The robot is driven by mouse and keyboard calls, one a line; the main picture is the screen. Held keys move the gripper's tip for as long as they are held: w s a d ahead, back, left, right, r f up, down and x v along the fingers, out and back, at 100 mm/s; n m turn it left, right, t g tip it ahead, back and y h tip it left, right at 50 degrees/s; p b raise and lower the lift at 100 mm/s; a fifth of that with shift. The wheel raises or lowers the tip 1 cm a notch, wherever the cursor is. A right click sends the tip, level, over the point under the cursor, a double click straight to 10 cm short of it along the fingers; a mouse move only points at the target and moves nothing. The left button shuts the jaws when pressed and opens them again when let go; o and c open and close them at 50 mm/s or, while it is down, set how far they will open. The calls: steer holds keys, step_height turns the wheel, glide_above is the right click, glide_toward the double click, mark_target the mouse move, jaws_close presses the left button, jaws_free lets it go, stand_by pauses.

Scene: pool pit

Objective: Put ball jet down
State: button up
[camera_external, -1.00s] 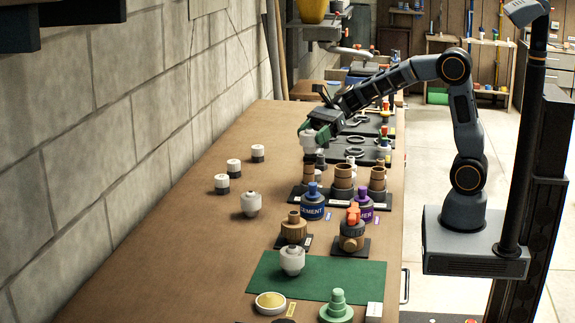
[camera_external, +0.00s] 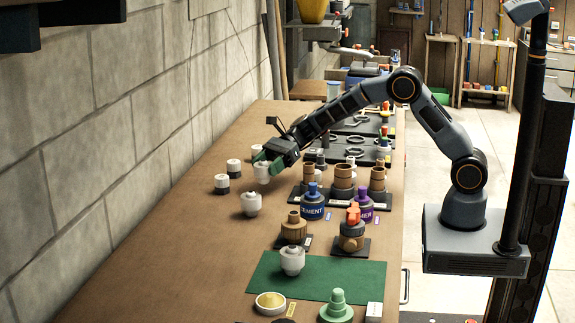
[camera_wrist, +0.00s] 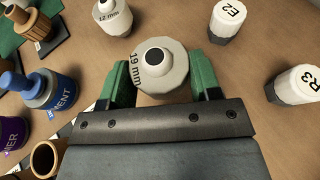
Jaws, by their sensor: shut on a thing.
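A white, rounded ball jet marked "19 mm" (camera_wrist: 160,70), with a dark hole in its top, sits between the green fingers of my gripper (camera_wrist: 163,82) in the wrist view. The fingers are shut on its sides. In the external view the held ball jet (camera_external: 262,174) hangs upright from my gripper (camera_external: 267,163), low over the wooden bench (camera_external: 190,250). I cannot tell whether its bottom touches the bench. A similar white jet marked "12 mm" (camera_wrist: 113,17) stands on the bench nearby; it also shows in the external view (camera_external: 251,205).
White-topped, dark-based pieces marked "E2" (camera_wrist: 228,20) and "R3" (camera_wrist: 297,86) stand close by. A cement bottle (camera_external: 313,203) and brown cups (camera_external: 343,177) stand to the right. Another white jet (camera_external: 292,262) stands on the green mat (camera_external: 345,278). The bench's left front is clear.

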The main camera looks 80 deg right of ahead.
mark_target(267, 176)
steer(key=shift+f, duration=1.5)
steer(key=shift+f, duration=0.15)
steer(key=o, duration=0.9)
steer(key=shift+d+r, duration=0.15)
steer(key=shift+r, duration=0.1)
steer(key=v, duration=1.1)
steer(key=shift+s+d+r, duration=0.15)
steer(key=shift+s+d, duration=0.1)
